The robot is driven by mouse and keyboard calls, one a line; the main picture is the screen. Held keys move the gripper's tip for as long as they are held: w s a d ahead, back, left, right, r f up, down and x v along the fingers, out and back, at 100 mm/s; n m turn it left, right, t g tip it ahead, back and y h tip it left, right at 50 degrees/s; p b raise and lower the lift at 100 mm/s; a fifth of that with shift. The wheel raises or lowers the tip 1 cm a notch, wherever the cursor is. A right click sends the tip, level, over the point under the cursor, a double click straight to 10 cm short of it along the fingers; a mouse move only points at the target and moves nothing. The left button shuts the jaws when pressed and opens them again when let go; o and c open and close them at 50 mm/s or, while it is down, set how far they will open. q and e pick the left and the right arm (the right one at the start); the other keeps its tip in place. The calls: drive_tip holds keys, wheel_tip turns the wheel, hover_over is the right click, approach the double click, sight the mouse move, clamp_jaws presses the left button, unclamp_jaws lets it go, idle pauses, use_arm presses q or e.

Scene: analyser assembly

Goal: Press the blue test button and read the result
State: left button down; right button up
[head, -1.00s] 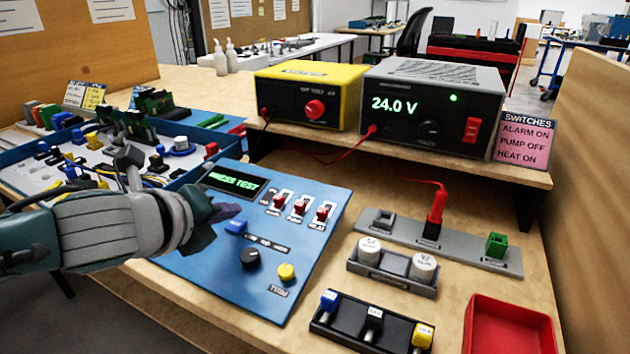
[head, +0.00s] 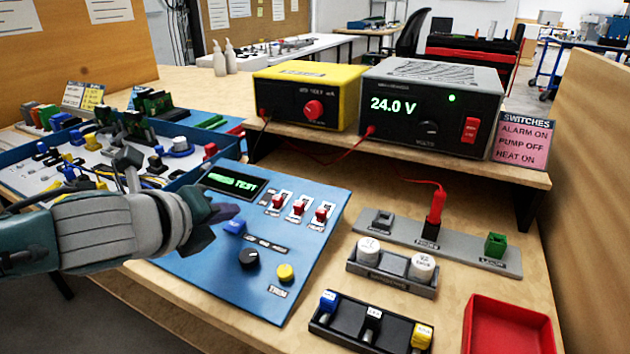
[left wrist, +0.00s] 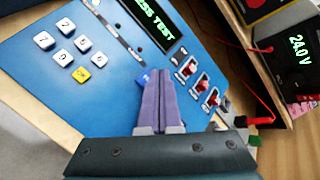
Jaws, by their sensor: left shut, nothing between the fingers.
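The blue test button (head: 234,228) sits on the sloping blue panel (head: 212,272), below its display (head: 233,181). The display's green text reads PRESS TEST. My left gripper (head: 228,210) is shut and empty, with its fingertips just above and beside the button. In the left wrist view the shut purple fingers (left wrist: 155,73) partly cover the blue button (left wrist: 142,80). I cannot tell whether they touch it. The display also shows in the left wrist view (left wrist: 151,20). My right gripper is not in view.
Three red switches (head: 299,207), a black knob (head: 249,259) and a yellow trim knob (head: 285,272) share the panel. A keypad (left wrist: 62,56) shows in the left wrist view. The power supply (head: 433,106) reads 24.0 V. A pink note (head: 522,142) lists switches: ALARM ON, PUMP OFF, HEAT ON.

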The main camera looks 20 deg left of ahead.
use_arm(q)
drive_tip(key=shift+f, duration=0.15)
drive_tip(key=shift+w+f, duration=0.1)
drive_tip(key=shift+f, duration=0.2)
drive_tip(key=shift+w+f+b, duration=0.1)
drive_tip(key=shift+f+b, duration=0.2)
drive_tip(key=shift+b, duration=0.2)
idle(0.6)
drive_tip(key=shift+r, duration=0.1)
drive_tip(key=shift+s+r+p, duration=0.2)
drive_tip(key=shift+r+p, duration=0.45)
drive_tip(key=shift+p, duration=0.3)
drive_tip(key=shift+r, duration=0.15)
drive_tip(key=r+p, duration=0.2)
drive_tip(key=s+r+p, duration=0.1)
drive_tip(key=r+p, duration=0.1)
drive_tip(key=p, duration=0.1)
drive_tip(key=shift+r+p, duration=0.3)
drive_tip(key=shift+p, duration=0.05)
